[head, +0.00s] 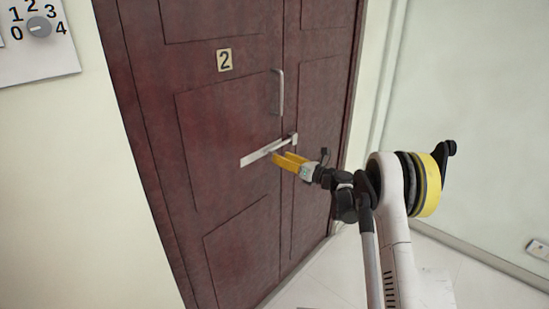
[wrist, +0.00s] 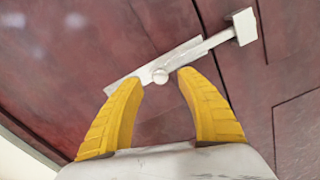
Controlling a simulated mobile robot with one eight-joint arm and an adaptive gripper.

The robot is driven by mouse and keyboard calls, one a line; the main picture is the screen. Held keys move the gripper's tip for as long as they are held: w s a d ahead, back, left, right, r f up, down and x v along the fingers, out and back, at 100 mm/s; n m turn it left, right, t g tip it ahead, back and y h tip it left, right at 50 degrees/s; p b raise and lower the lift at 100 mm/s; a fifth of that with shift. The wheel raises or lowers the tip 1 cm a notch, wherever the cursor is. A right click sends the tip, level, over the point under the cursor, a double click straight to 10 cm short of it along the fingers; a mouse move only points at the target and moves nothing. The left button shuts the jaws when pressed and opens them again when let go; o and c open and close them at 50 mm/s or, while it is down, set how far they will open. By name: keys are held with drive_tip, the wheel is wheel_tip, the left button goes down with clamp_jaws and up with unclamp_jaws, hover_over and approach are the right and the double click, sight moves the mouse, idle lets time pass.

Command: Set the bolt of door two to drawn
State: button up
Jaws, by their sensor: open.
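Door two (head: 230,110) is a dark red panelled double door with a "2" plate (head: 224,60). Its pale metal bolt (head: 258,155) lies across the door below the handle. In the wrist view, the bolt's rod (wrist: 218,40) spans the seam and reaches a block-shaped keeper (wrist: 243,27) on the right leaf. A round knob (wrist: 160,75) sits on the bolt plate. My gripper (head: 283,158) is open at the bolt, its yellow fingertips (wrist: 159,80) on either side of the knob. A gap shows on both sides; whether the tips reach its depth is unclear.
A vertical handle (head: 281,92) stands on the left leaf above the bolt. A dial panel (head: 38,45) numbered 0 to 4 is on the wall at upper left. The pale floor (head: 315,275) in front of the door looks clear.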

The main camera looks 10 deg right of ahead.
drive_tip(key=shift+b+x, duration=0.4)
drive_tip(key=shift+x, duration=1.55)
clamp_jaws()
